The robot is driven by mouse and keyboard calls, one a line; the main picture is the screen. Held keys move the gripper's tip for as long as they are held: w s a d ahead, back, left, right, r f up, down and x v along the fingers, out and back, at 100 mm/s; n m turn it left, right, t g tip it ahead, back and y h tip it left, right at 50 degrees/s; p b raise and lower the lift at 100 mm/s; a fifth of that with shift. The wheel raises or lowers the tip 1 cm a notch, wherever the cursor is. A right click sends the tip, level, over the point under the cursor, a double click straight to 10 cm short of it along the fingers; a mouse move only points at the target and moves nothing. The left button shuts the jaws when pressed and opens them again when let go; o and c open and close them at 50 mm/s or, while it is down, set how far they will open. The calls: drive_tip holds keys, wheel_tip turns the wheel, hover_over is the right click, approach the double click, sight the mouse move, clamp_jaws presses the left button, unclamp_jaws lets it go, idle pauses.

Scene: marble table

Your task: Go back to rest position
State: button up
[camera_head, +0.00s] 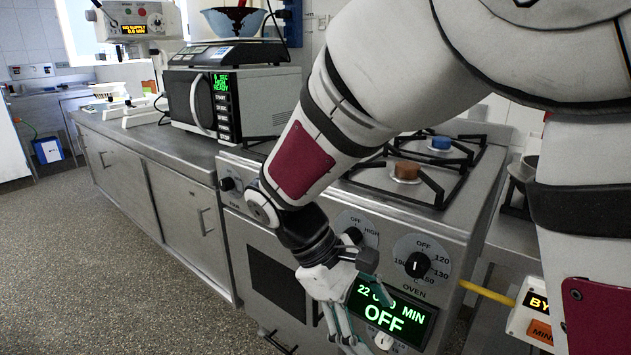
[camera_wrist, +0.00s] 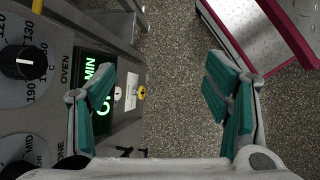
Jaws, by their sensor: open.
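My gripper (camera_head: 345,325) hangs in front of the stove's control panel in the head view, fingers pointing down. In the wrist view my gripper (camera_wrist: 160,100) is open, its two green-padded fingers wide apart. Nothing is between them; only the speckled floor shows there. One finger overlaps the lit oven display (camera_head: 390,312) in both views; whether it touches the panel I cannot tell. My arm reaches down across the stove front.
The stove (camera_head: 470,205) stands close to my arm, with knobs such as the oven knob (camera_head: 418,265) on its front. A microwave (camera_head: 255,100) with a scale (camera_head: 230,53) on it stands on the steel counter (camera_head: 150,145). The floor (camera_head: 90,270) at left is clear.

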drive_tip(key=s+d+r+m+y, duration=0.4)
drive_tip(key=s+d+r+m, duration=0.1)
drive_tip(key=s+d+r, duration=0.35)
drive_tip(key=s+d+m+t+y, duration=0.25)
drive_tip(key=s+m, duration=0.35)
drive_tip(key=s, duration=0.7)
wheel_tip(320, 180, up, 26)
drive_tip(key=t+p, duration=0.3)
drive_tip(key=p, duration=2.2)
drive_tip(key=shift+t, duration=0.35)
